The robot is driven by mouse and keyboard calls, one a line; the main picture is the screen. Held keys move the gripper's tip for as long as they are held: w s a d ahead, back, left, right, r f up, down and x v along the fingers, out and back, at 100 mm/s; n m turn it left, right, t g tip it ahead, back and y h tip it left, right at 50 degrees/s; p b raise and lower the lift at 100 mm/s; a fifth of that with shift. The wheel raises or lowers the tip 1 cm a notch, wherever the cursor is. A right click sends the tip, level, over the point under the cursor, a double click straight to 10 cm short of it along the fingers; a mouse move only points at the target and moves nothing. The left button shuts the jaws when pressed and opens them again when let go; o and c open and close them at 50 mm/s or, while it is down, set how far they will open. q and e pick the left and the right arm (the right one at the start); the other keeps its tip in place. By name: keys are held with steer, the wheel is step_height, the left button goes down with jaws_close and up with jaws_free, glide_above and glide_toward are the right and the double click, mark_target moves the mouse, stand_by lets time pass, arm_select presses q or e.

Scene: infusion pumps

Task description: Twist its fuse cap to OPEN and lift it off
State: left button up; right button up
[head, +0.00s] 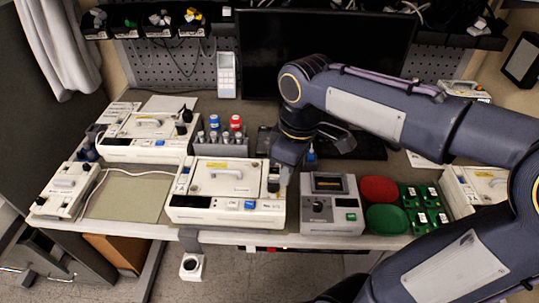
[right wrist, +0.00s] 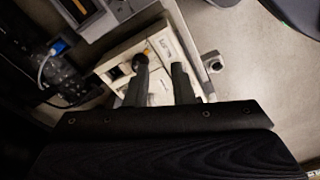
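The front centre pump (head: 226,192) is a cream box with a lidded top, a handle and a row of labelled keys along its front. Black knob-like parts (head: 273,184) stand at its right end; I cannot tell which is the fuse cap or read its mark. My right gripper (head: 285,172) points down at that end, partly hiding it. In the right wrist view its two fingers (right wrist: 161,80) stand apart over the cream pump (right wrist: 158,88). A dark round part (right wrist: 140,61) shows by the left fingertip; I cannot tell whether they touch. My left gripper is not in view.
A grey device (head: 331,205) with a dial stands close right of the pump, beside red (head: 379,189) and green (head: 386,219) round pads. A rack of bottles (head: 224,138) and another pump (head: 146,136) stand behind. A bare mat (head: 127,196) lies left.

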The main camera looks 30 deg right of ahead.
mark_target(273, 178)
steer(key=w+n, duration=0.1)
steer(key=w, duration=0.1)
steer(key=w+f+n+g+h+b, duration=0.1)
steer(key=w, duration=0.2)
steer(key=w+n+g+h, duration=0.1)
steer(key=w+n, duration=0.1)
steer(key=shift+w+a+f, duration=0.1)
steer(key=shift+w+f, duration=0.05)
steer(key=shift+f, duration=0.25)
step_height(273, 178, down, 4)
steer(key=b, duration=0.5)
steer(key=shift+f+b, duration=0.65)
steer(key=shift+f, duration=0.95)
jaws_close()
